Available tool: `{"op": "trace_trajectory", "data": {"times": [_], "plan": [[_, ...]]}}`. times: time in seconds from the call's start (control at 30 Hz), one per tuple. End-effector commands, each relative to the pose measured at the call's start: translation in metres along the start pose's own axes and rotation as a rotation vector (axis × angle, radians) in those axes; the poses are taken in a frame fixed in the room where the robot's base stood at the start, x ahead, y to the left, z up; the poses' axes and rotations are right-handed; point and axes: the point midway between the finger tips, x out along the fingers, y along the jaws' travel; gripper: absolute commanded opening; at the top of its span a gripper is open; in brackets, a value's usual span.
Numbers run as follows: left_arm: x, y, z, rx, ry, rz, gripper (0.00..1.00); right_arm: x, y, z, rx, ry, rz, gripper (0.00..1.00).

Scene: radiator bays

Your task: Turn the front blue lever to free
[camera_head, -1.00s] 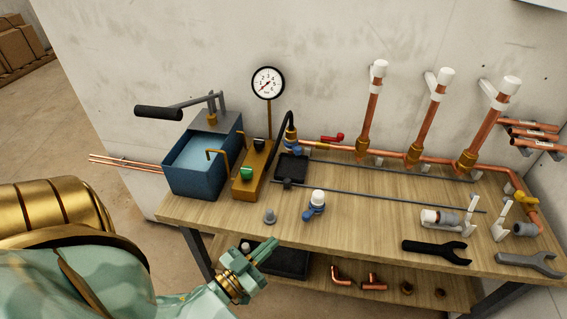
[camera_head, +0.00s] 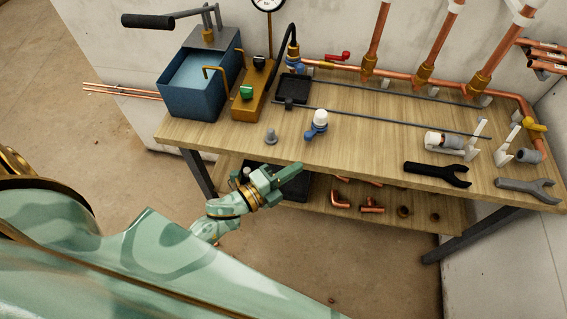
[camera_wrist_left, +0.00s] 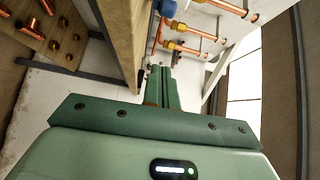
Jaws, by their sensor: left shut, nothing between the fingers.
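Two blue-handled parts show in the head view. The nearer blue lever (camera_head: 312,131), with a white cap, stands on the bench top near its front edge. The farther blue lever (camera_head: 294,68) is at the foot of the black hose by the copper pipe. My left gripper (camera_head: 296,170) is shut and empty, just off the bench's front edge, below and left of the nearer lever and not touching it. In the left wrist view its fingers (camera_wrist_left: 159,73) point toward the bench side, with blue parts (camera_wrist_left: 168,8) beyond. My right gripper is not in view.
A lower shelf (camera_head: 390,222) holds copper fittings.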

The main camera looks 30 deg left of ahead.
Motion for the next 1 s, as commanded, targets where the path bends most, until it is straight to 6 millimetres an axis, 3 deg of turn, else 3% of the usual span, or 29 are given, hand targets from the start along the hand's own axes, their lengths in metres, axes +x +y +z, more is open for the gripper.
{"op": "trace_trajectory", "data": {"times": [0.1,0.3,0.6,1.0], "plan": [[0.028,0.0,0.0,-0.001,0.001,-0.003,0.0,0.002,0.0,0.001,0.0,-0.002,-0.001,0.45],[0.064,0.001,0.005,0.0,0.0,0.001,0.0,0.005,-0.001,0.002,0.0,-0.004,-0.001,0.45],[0.07,0.001,0.036,-0.003,0.001,0.001,0.0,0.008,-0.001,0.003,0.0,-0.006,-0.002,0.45],[0.07,0.001,0.04,-0.003,0.001,0.001,0.0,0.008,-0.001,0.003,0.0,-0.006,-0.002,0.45]]}}
